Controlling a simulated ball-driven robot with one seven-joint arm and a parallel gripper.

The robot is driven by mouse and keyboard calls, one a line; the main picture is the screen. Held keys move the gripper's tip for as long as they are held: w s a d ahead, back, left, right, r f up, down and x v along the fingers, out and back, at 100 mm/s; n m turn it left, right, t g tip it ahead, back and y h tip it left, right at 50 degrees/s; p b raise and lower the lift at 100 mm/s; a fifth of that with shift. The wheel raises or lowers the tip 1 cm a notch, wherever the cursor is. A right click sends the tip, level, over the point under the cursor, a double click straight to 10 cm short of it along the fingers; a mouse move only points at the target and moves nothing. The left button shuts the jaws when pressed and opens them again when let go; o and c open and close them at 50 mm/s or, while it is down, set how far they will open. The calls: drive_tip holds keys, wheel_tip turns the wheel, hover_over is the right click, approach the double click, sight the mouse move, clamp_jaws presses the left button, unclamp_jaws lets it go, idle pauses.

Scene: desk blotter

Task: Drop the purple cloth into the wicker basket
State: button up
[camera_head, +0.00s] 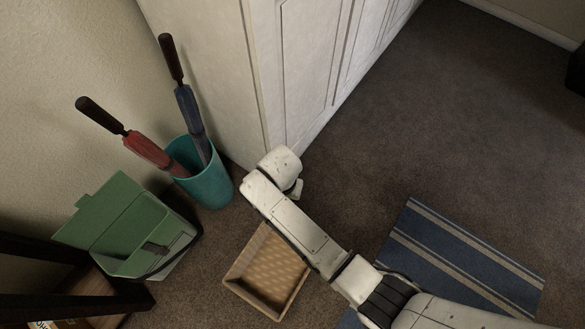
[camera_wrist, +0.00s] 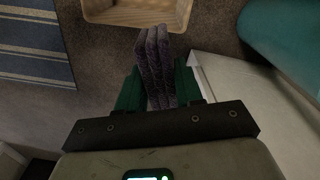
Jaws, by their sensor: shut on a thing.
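The purple cloth (camera_wrist: 158,52) is a dark, folded, ribbed strip in the wrist view. My gripper (camera_wrist: 159,88) is shut on it, with a green finger on each side, and the cloth sticks out past the fingertips. The wicker basket (camera_head: 268,268) is a tan, shallow, square-rimmed box on the floor in the head view, left of my forearm and looking empty. It also shows at the top of the wrist view (camera_wrist: 135,14), just past the cloth's end. In the head view my arm hides the cloth and the fingers.
A teal bin (camera_head: 209,185) with two umbrellas stands behind the basket, by a white cabinet (camera_head: 300,75). An open green box (camera_head: 125,225) stands left of the basket. A blue striped rug (camera_head: 455,262) lies at the right. Carpet is clear at the upper right.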

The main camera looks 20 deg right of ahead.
drive_tip(key=s+a+f+m+p, duration=0.2)
drive_tip(key=s+a+m, duration=0.1)
drive_tip(key=s, duration=0.3)
drive_tip(key=s+a+f+m+p, duration=0.1)
drive_tip(key=s+a+f+m, duration=0.15)
drive_tip(key=s, duration=0.45)
wheel_tip(320, 180, down, 6)
drive_tip(key=b, duration=0.5)
drive_tip(key=shift+a+f+b, duration=0.2)
drive_tip(key=shift+a+b, duration=0.15)
drive_tip(key=shift+a, duration=0.1)
drive_tip(key=shift+s, duration=0.1)
drive_tip(key=o, duration=1.2)
drive_tip(key=shift+r, duration=0.15)
wheel_tip(320, 180, up, 10)
drive_tip(key=p, duration=0.5)
drive_tip(key=shift+r, duration=0.25)
drive_tip(key=shift+d, duration=0.1)
